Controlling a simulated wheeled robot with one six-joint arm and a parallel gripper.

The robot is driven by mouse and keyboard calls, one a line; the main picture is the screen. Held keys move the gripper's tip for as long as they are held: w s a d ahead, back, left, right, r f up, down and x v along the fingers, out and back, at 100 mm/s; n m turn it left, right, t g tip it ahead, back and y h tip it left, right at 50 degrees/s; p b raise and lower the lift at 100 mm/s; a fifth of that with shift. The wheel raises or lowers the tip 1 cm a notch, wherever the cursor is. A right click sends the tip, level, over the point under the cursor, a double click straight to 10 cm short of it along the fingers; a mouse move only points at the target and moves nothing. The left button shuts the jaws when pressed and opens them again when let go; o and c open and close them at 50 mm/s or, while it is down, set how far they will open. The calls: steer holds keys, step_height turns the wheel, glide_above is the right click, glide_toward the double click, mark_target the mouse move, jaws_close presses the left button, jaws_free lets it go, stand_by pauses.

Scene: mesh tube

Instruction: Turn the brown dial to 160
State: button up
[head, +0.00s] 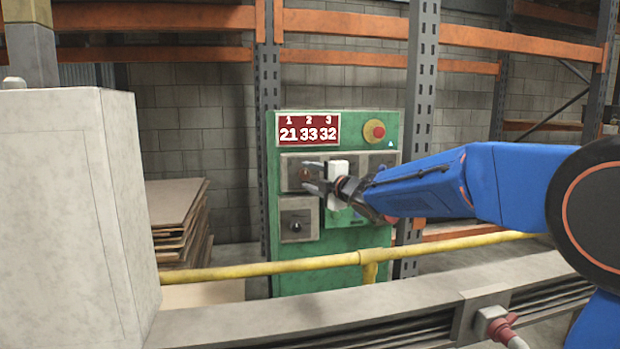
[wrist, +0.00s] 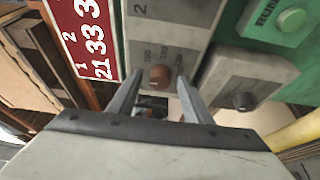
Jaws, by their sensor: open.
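The brown dial (wrist: 159,76) is a small round knob on a grey plate, seen in the wrist view between and just beyond my fingertips. It also shows small in the head view (head: 305,174), on the left of the panel's upper row. My gripper (wrist: 160,90) is open around the dial's line, with one finger on each side; I cannot tell whether either finger touches it. In the head view my gripper (head: 312,177) is in front of the green panel (head: 335,262). The red display (head: 308,129) reads 21, 33 and 32 under 1, 2 and 3. The dial's pointer is not legible.
A black knob (head: 296,226) sits on a separate grey box below the dial. A red button (head: 375,132) is at the panel's top right. A green RUN button (wrist: 291,20) shows in the wrist view. A yellow rail (head: 290,267) crosses in front of the panel.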

steer(key=shift+c, duration=0.7)
steer(key=c, duration=0.9)
steer(key=m, duration=0.2)
steer(key=m+t, duration=0.1)
steer(key=shift+f+m+y, duration=0.3)
steer(key=shift+m, duration=0.1)
steer(key=m+t, duration=0.1)
steer(key=m, duration=0.2)
steer(key=m+t, duration=0.1)
steer(key=m, duration=0.2)
steer(key=shift+a+f+m+t, duration=0.15)
steer(key=shift+f+m+t, duration=0.05)
steer(key=shift+m+t, duration=0.2)
steer(key=shift+m, duration=0.3)
steer(key=o, duration=1)
